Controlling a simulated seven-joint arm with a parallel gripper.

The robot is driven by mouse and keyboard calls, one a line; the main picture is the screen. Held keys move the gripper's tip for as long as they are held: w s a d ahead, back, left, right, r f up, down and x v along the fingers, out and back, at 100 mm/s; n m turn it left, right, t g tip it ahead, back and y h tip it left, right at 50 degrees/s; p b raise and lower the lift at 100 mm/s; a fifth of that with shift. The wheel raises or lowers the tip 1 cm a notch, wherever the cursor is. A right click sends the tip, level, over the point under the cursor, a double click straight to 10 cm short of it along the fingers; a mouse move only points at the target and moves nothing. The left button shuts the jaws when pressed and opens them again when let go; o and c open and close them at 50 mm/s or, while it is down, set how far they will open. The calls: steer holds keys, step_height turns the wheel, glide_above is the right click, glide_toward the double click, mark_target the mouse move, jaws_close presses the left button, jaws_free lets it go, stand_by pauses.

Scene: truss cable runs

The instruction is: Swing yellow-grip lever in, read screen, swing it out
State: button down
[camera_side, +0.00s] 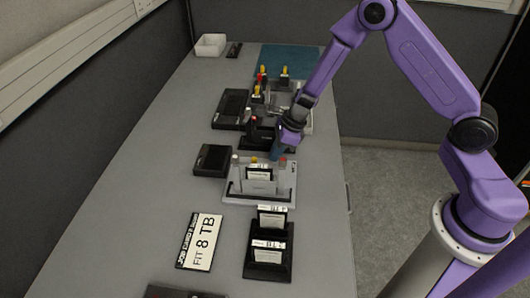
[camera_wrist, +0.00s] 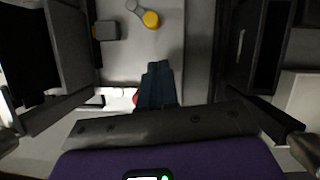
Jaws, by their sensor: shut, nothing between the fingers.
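My gripper (camera_side: 277,154) has teal fingers that are pressed together and empty. It hangs over the back edge of the near grey fixture (camera_side: 288,194), close to a red grip (camera_side: 282,161). That fixture also carries a white-topped post (camera_side: 235,160) and a small yellow grip (camera_side: 253,160) behind an upright white card (camera_side: 259,174). In the wrist view my shut fingers (camera_wrist: 155,88) point at the picture's middle. A yellow grip on a pale lever (camera_wrist: 150,19) lies apart from them at the top. A red grip (camera_wrist: 135,97) is partly hidden by the fingers. I cannot read any screen.
Dark flat boxes (camera_side: 213,159) and (camera_side: 231,108) lie left of the fixtures. A black fixture with a dark post (camera_side: 251,119) stands behind my gripper; yellow-topped posts (camera_side: 284,71) stand farther back.

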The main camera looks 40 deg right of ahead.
steer(key=shift+w+a, duration=0.45)
steer(key=shift+a, duration=0.2)
steer(key=shift+w+a, duration=0.45)
steer(key=shift+a, duration=0.2)
steer(key=shift+w+d+n+g, duration=0.1)
steer(key=shift+w+n+g, duration=0.55)
steer(key=shift+n, duration=0.75)
steer(key=shift+w+n+y, duration=0.3)
steer(key=shift+w+n, duration=0.1)
steer(key=shift+n, duration=0.1)
steer(key=shift+w+n+g, duration=0.55)
steer(key=shift+w+n, duration=0.2)
steer(key=shift+n, duration=0.65)
steer(key=shift+w+a+n, duration=0.2)
steer(key=shift+a+n, duration=0.05)
steer(key=shift+n, duration=0.25)
steer(key=shift+s+a+f, duration=0.1)
steer(key=shift+s+a, duration=0.1)
steer(key=shift+s, duration=0.3)
steer(key=shift+s+a, duration=0.15)
steer(key=shift+s, duration=0.3)
steer(key=shift+g, duration=0.3)
